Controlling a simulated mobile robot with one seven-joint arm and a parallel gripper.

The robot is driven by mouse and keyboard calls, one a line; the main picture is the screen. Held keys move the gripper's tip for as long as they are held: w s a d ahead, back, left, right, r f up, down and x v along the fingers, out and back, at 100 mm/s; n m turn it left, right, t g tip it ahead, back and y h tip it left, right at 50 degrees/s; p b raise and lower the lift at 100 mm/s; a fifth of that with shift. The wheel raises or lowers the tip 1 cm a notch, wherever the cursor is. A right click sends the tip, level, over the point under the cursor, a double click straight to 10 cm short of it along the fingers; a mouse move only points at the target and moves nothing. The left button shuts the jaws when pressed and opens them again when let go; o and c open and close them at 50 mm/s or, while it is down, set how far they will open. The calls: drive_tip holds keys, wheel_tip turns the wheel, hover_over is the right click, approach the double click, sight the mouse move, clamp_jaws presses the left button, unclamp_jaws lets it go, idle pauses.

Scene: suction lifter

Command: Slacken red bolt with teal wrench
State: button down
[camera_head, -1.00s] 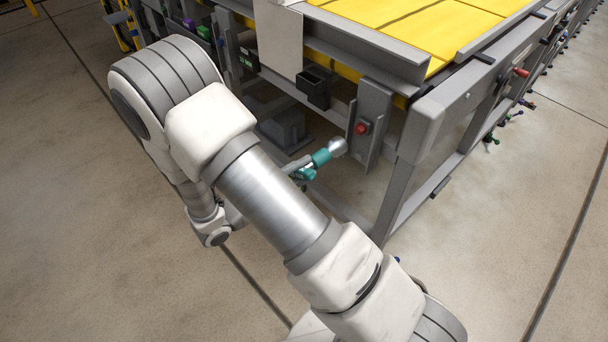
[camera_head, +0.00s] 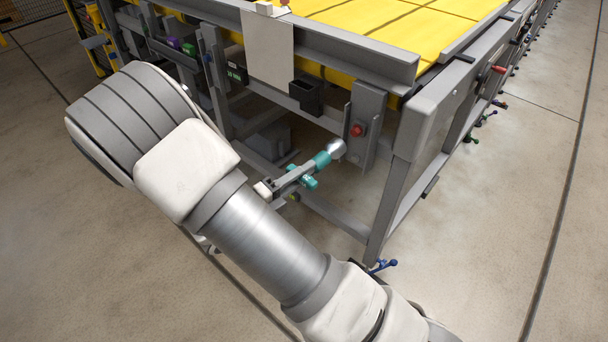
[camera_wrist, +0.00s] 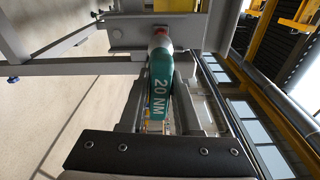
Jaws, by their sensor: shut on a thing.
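The red bolt (camera_head: 358,130) sits on a grey upright plate at the frame's corner; a bit of red also shows in the wrist view (camera_wrist: 160,29). The teal wrench (camera_head: 322,160) has a silver round head, just left of and below the bolt in the head view. My gripper (camera_head: 297,176) is shut on the wrench's teal handle, with a finger on each side. The fingers hide part of the handle.
A grey metal frame (camera_head: 385,210) with a yellow top (camera_head: 370,35) stands around the bolt. A black open box (camera_head: 307,92) hangs left of the bolt plate. A blue-handled item (camera_head: 381,266) is by the frame's near leg. The floor at right is clear.

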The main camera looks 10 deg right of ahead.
sight(329, 155)
drive_tip(key=shift+r+p, duration=0.2)
drive_tip(key=shift+p, duration=0.45)
drive_tip(key=shift+p+x, duration=0.95)
drive_tip(key=shift+x, duration=1.35)
drive_tip(key=shift+w+a+f, duration=0.1)
drive_tip(key=shift+w, duration=0.2)
